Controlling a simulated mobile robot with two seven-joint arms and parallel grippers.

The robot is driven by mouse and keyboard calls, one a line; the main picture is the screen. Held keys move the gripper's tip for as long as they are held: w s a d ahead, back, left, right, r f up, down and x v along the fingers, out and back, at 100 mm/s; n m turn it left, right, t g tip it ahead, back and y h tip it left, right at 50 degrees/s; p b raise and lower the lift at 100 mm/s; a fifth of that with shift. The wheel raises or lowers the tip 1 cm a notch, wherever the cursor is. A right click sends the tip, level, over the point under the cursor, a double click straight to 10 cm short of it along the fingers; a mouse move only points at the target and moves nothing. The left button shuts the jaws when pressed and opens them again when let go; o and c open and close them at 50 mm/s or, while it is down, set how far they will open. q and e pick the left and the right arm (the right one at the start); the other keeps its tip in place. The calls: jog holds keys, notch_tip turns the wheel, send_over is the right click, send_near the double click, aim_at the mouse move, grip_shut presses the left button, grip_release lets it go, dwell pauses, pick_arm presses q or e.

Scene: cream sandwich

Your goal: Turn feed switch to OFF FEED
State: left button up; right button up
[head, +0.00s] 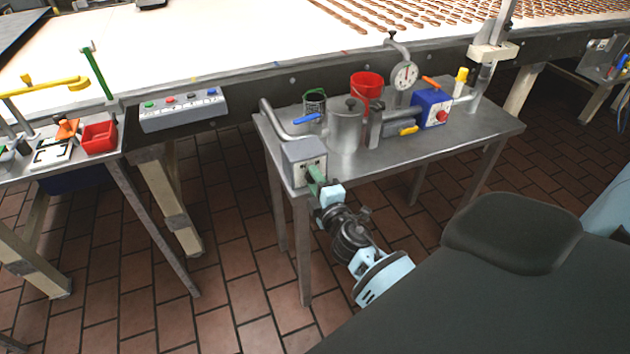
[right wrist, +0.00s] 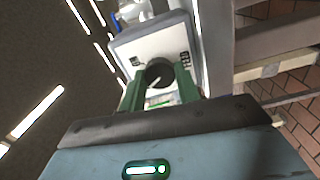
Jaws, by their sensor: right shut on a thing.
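The feed switch is a grey box (head: 300,153) at the front left corner of the metal table. My right gripper (head: 314,178) is at the front of this box. Its green fingers also show in the right wrist view (right wrist: 160,84), one on each side of the knob, shut on it. The knob's setting cannot be told clearly. My left gripper is not in view.
The metal table (head: 470,130) also bears a steel pot (head: 346,130), a red bucket (head: 367,86), a blue box (head: 431,109) and a dial gauge (head: 405,75). A button panel (head: 183,110) is on the conveyor's side. Tiled floor is open in front.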

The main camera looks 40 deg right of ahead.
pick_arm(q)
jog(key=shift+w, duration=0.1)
pick_arm(e)
jog(key=shift+n, duration=0.7)
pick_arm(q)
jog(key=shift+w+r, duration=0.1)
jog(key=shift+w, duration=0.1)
pick_arm(e)
jog(key=o, duration=1)
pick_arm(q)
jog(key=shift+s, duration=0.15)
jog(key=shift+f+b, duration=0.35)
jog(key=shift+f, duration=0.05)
pick_arm(e)
jog(key=shift+v, duration=3.9)
